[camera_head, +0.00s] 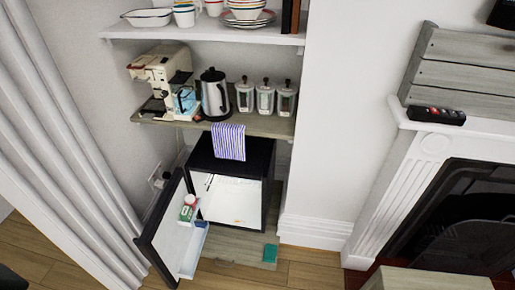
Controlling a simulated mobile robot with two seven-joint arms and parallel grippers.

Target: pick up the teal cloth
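A small flat teal piece, which looks like the teal cloth (270,253), lies low down at the front right of the open mini fridge (265,160). It rests on or at the edge of a greyish wooden board (235,247) close to the floor. It is too small to make out folds. Neither of my grippers can be made out in the head view.
The fridge door (160,222) stands open to the left, with a container in its rack. A purple striped towel (229,141) hangs over the fridge top. Shelves above hold a kettle (214,94), coffee machine and jars. A fireplace (450,200) is at right.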

